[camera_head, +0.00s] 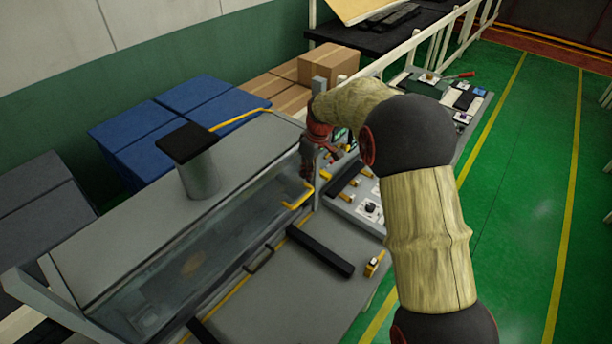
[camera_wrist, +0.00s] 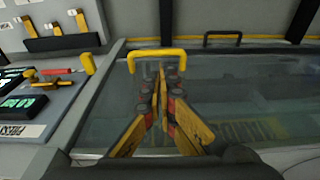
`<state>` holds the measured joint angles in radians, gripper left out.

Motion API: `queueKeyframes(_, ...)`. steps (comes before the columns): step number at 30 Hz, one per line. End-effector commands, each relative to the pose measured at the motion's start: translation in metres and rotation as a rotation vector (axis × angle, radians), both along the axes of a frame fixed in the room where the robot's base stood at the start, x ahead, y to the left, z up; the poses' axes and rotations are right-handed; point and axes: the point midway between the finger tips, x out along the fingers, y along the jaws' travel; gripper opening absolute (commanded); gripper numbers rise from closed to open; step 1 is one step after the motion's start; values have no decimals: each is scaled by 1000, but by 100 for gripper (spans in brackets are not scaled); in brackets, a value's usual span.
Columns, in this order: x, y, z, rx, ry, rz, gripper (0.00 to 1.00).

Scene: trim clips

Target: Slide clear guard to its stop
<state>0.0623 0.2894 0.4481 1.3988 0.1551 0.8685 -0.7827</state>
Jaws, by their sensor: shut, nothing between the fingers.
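The clear guard (camera_head: 190,262) is a long see-through panel on the grey machine, and it fills the middle and right of the wrist view (camera_wrist: 245,88). Its yellow U-shaped handle (camera_head: 297,193) sits near its right end; in the wrist view the handle (camera_wrist: 157,54) is at top centre. My gripper (camera_head: 307,168) is over that end of the guard, close to the handle. In the wrist view my gripper's fingers (camera_wrist: 162,78) are together and empty, with tips just below the handle's bar. I cannot tell whether they touch it. The guard's stop is not clearly identifiable.
A control panel (camera_head: 370,208) with switches lies right of the guard. A black bar (camera_head: 320,250) lies on the grey front surface. A post with a black top (camera_head: 187,143) stands on the machine. Blue boxes (camera_head: 140,130) and cardboard boxes (camera_head: 328,66) are behind. Green floor (camera_head: 520,180) is open at right.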

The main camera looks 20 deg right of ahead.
Motion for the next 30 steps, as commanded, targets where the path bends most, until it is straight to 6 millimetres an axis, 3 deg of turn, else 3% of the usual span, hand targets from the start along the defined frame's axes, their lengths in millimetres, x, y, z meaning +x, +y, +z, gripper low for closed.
queueKeyframes(9, 8, 7, -61, 1, 5, 1, 0)
queueKeyframes(16, 14, 11, -98, 0, 3, 0, 0)
queueKeyframes(22, 17, 13, -114, 1, 1, 0, 0)
queueKeyframes(30, 17, 13, -117, 1, 1, 0, 0)
